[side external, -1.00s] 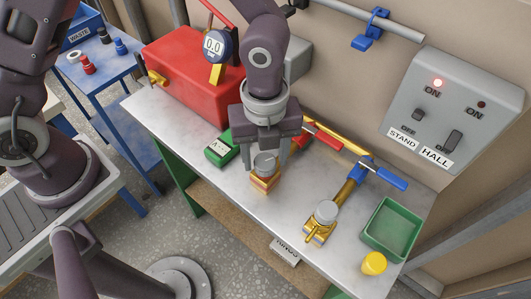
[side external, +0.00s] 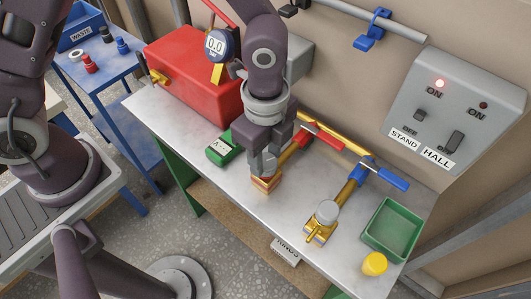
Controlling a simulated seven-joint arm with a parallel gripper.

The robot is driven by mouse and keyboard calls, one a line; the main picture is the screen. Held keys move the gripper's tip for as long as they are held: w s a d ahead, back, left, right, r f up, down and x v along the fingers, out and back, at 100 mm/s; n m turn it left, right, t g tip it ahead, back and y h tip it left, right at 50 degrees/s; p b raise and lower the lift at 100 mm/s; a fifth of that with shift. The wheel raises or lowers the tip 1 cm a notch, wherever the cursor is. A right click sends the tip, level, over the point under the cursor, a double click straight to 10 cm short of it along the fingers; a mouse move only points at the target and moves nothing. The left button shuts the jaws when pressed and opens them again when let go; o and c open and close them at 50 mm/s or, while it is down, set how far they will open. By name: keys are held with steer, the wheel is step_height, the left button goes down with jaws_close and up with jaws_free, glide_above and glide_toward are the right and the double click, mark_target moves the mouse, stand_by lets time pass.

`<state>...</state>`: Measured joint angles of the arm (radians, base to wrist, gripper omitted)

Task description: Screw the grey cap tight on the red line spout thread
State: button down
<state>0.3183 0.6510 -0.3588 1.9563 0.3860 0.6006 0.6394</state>
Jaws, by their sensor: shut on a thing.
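The red line has a brass pipe with a red lever (side external: 325,138). It ends at the bench front in a brass spout block (side external: 265,184) with a red band. My gripper (side external: 266,168) points down right over this spout, with its fingers shut at the spout's top. The grey cap there is almost wholly hidden by the fingers, so I cannot see its seating or the thread.
A blue-levered line (side external: 348,190) with its own grey cap (side external: 327,212) stands to the right. Nearby are a green tray (side external: 392,229), a yellow cap (side external: 374,264), a green box (side external: 222,149) and a red case (side external: 190,88).

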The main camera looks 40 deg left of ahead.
steer(key=m, duration=0.3)
steer(key=shift+m, duration=0.3)
steer(key=m, duration=0.3)
steer(key=shift+w+f, duration=0.1)
steer(key=shift+m, duration=1.9)
steer(key=m, duration=0.3)
